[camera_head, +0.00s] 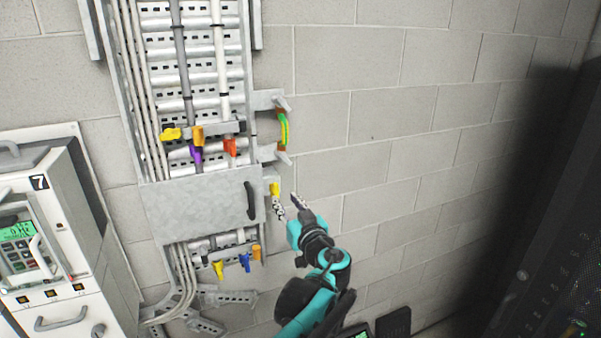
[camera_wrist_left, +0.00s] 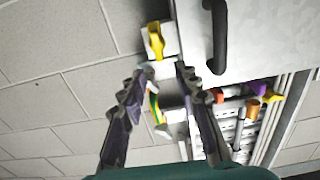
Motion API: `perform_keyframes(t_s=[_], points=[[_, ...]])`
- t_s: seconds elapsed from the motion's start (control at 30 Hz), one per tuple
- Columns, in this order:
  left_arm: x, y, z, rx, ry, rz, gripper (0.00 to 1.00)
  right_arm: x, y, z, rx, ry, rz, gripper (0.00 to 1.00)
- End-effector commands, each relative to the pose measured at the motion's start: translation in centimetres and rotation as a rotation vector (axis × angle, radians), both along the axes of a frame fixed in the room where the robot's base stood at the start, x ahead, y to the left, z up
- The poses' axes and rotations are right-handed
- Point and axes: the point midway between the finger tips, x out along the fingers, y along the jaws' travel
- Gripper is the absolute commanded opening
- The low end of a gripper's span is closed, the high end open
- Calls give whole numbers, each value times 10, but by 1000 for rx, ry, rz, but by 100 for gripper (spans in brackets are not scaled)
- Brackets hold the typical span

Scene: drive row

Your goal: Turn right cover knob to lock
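The grey metal cover (camera_head: 190,210) lies across the cable ladder and has a black handle (camera_head: 251,201). The right cover knob (camera_head: 275,187) is yellow and sits on a small plate at the cover's right edge. In the left wrist view the knob (camera_wrist_left: 156,42) shows its long handle roughly upright in the picture, beyond the fingertips. My left gripper (camera_head: 287,203) is open and empty, just below and to the right of the knob, apart from it. Its two fingers also show spread in the left wrist view (camera_wrist_left: 162,70). My right gripper is not in view.
A green-yellow strap (camera_head: 283,131) on a bracket is above the knob. Yellow, orange and purple clips (camera_head: 198,140) hold cables above the cover; several more hang below it. A white cabinet (camera_head: 60,230) stands left, a dark rack (camera_head: 540,200) right. The block wall between is bare.

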Motion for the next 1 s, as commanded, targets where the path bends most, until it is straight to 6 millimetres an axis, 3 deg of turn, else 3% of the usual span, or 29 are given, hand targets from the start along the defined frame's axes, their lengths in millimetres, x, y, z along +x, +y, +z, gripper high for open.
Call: perform_keyframes(t_s=[0.5, 0.9, 1.0], points=[[66, 19, 2, -1, -6, -1, 32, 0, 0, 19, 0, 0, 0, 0], [75, 22, 1, -2, -5, -2, 32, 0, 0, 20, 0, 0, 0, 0], [74, 22, 1, -2, -5, -2, 6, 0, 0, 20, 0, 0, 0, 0]])
